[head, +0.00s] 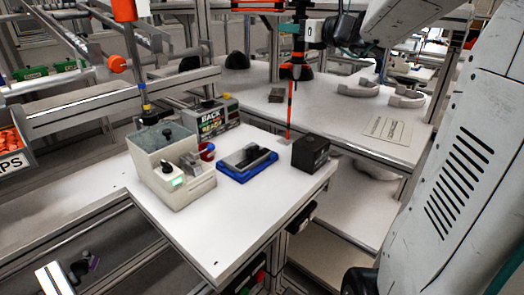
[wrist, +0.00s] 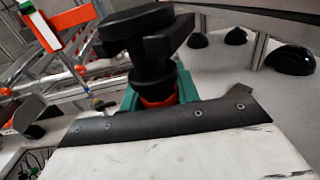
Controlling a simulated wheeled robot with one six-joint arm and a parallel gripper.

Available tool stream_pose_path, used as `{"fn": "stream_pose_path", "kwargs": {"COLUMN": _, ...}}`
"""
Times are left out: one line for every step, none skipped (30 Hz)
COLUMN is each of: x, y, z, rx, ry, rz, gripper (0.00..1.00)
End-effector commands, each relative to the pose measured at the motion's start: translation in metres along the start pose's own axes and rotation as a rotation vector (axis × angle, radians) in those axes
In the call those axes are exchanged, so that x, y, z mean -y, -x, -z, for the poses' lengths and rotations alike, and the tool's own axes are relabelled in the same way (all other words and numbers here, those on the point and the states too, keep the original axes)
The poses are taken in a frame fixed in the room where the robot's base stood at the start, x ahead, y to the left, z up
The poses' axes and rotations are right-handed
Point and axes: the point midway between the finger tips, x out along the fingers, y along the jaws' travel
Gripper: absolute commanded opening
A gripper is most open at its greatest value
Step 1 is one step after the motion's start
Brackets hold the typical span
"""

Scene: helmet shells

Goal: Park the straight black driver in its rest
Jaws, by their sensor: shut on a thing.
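My gripper (head: 311,30) has teal fingers and is at the top centre of the head view, above the far end of the near white table. It is shut on the straight black driver (head: 297,71). In the wrist view the driver's black body (wrist: 150,45) stands between the teal fingers (wrist: 160,92), with an orange band low on it. A thin orange-red and black length hangs below it in the head view, down towards the table top. I cannot tell whether it touches. A black block (head: 311,153) stands at the table's right edge; I cannot tell whether it is the rest.
The near table (head: 232,240) holds a beige machine (head: 172,165), a blue tray (head: 246,166) with a dark tool, and a labelled box (head: 212,118). Its front is clear. A second white table behind holds grey curved parts (head: 358,88) and a sheet (head: 387,130).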

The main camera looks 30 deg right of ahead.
Motion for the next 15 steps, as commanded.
{"fn": "stream_pose_path", "kwargs": {"x": 0.005, "y": -0.004, "z": 0.000, "rx": 0.000, "ry": 0.000, "rz": 0.000, "gripper": 0.00}}
{"fn": "stream_pose_path", "kwargs": {"x": 0.007, "y": -0.006, "z": 0.001, "rx": -0.001, "ry": -0.001, "rz": 0.000, "gripper": 0.00}}
{"fn": "stream_pose_path", "kwargs": {"x": 0.010, "y": -0.009, "z": 0.000, "rx": -0.001, "ry": -0.001, "rz": 0.000, "gripper": 0.00}}
{"fn": "stream_pose_path", "kwargs": {"x": 0.011, "y": -0.010, "z": 0.000, "rx": 0.000, "ry": 0.000, "rz": 0.000, "gripper": 0.00}}
{"fn": "stream_pose_path", "kwargs": {"x": 0.013, "y": -0.011, "z": 0.000, "rx": 0.000, "ry": 0.000, "rz": 0.000, "gripper": 0.00}}
{"fn": "stream_pose_path", "kwargs": {"x": 0.015, "y": -0.013, "z": 0.000, "rx": 0.000, "ry": 0.000, "rz": 0.000, "gripper": 0.00}}
{"fn": "stream_pose_path", "kwargs": {"x": 0.015, "y": -0.014, "z": 0.000, "rx": 0.000, "ry": 0.000, "rz": 0.000, "gripper": 0.00}}
{"fn": "stream_pose_path", "kwargs": {"x": 0.016, "y": -0.014, "z": 0.000, "rx": 0.000, "ry": 0.000, "rz": 0.000, "gripper": 0.00}}
{"fn": "stream_pose_path", "kwargs": {"x": 0.016, "y": -0.014, "z": 0.000, "rx": 0.000, "ry": 0.000, "rz": 0.000, "gripper": 0.00}}
{"fn": "stream_pose_path", "kwargs": {"x": 0.016, "y": -0.014, "z": 0.000, "rx": 0.000, "ry": 0.000, "rz": 0.000, "gripper": 0.00}}
{"fn": "stream_pose_path", "kwargs": {"x": 0.016, "y": -0.014, "z": 0.000, "rx": 0.000, "ry": 0.000, "rz": 0.000, "gripper": 0.00}}
{"fn": "stream_pose_path", "kwargs": {"x": 0.016, "y": -0.014, "z": 0.000, "rx": 0.000, "ry": 0.000, "rz": 0.000, "gripper": 0.00}}
{"fn": "stream_pose_path", "kwargs": {"x": 0.016, "y": -0.014, "z": 0.000, "rx": 0.000, "ry": 0.000, "rz": 0.000, "gripper": 0.00}}
{"fn": "stream_pose_path", "kwargs": {"x": 0.016, "y": -0.014, "z": 0.000, "rx": 0.000, "ry": 0.000, "rz": 0.000, "gripper": 0.00}}
{"fn": "stream_pose_path", "kwargs": {"x": 0.016, "y": -0.014, "z": 0.000, "rx": 0.000, "ry": 0.000, "rz": 0.001, "gripper": 0.00}}
